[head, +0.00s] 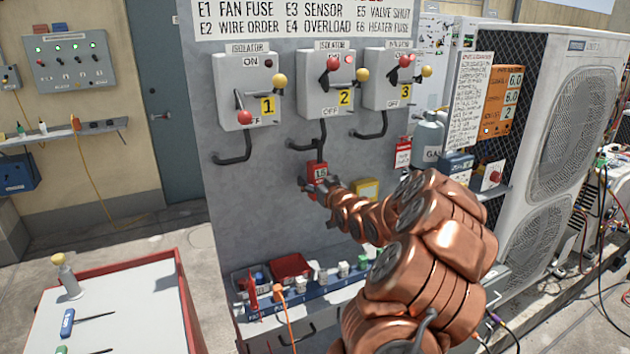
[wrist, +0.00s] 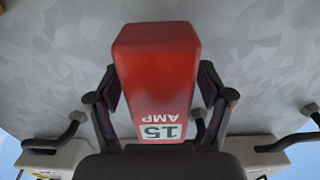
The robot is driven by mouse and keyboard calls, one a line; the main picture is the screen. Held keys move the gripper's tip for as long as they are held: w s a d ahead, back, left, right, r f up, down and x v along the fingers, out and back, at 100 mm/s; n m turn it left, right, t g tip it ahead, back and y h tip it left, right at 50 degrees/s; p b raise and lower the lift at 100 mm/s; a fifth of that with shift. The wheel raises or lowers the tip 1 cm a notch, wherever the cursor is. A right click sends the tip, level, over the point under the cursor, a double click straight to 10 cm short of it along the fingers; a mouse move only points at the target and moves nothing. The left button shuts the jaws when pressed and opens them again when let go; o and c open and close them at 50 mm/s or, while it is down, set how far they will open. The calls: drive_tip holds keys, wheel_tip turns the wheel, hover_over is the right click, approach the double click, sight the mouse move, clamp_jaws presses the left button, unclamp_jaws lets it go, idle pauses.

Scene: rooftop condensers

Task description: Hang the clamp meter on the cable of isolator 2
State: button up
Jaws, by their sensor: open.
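The clamp meter (head: 318,172) is a red block with a white "15 AMP" label. It sits just below the bent black cable (head: 323,132) of isolator 2 (head: 331,85); its top is close to the bend, but I cannot tell whether it is hooked on. In the wrist view the clamp meter (wrist: 155,75) stands between my fingers, its label upside down. My gripper (head: 313,187) is open, with one finger on each side of the meter (wrist: 159,85). Gaps show beside the meter's lower part; contact higher up is unclear. The meter's upper end hides the cable there.
Isolator 1 (head: 246,90) and isolator 3 (head: 396,80) flank isolator 2, each with its own bent black cable. A grey gas bottle (head: 428,138) and a condenser (head: 560,130) stand right. A shelf of small parts (head: 310,300) lies below. A red-edged table (head: 130,300) is front left.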

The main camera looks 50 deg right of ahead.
drive_tip(key=v, duration=1.2)
idle(0.4)
drive_tip(key=shift+w, duration=0.1)
drive_tip(key=a+f+n+g+y, duration=0.15)
drive_tip(key=a+f+g, duration=0.25)
drive_tip(key=a, duration=0.6)
drive_tip(key=a+f+n+g+y, duration=0.1)
drive_tip(key=a+f+g+y, duration=0.1)
drive_tip(key=a+f+g, duration=0.5)
drive_tip(key=s+a+r+n+g+y, duration=0.1)
drive_tip(key=s+a+g, duration=0.6)
drive_tip(key=s+a, duration=1.8)
wheel_tip(320, 180, up, 2)
drive_tip(key=s+y, duration=0.1)
drive_tip(key=s, duration=0.2)
drive_tip(key=shift+a+g, duration=0.2)
drive_tip(key=shift+g, duration=0.2)
drive_tip(key=shift+w+d+r, duration=0.1)
drive_tip(key=shift+d, duration=0.05)
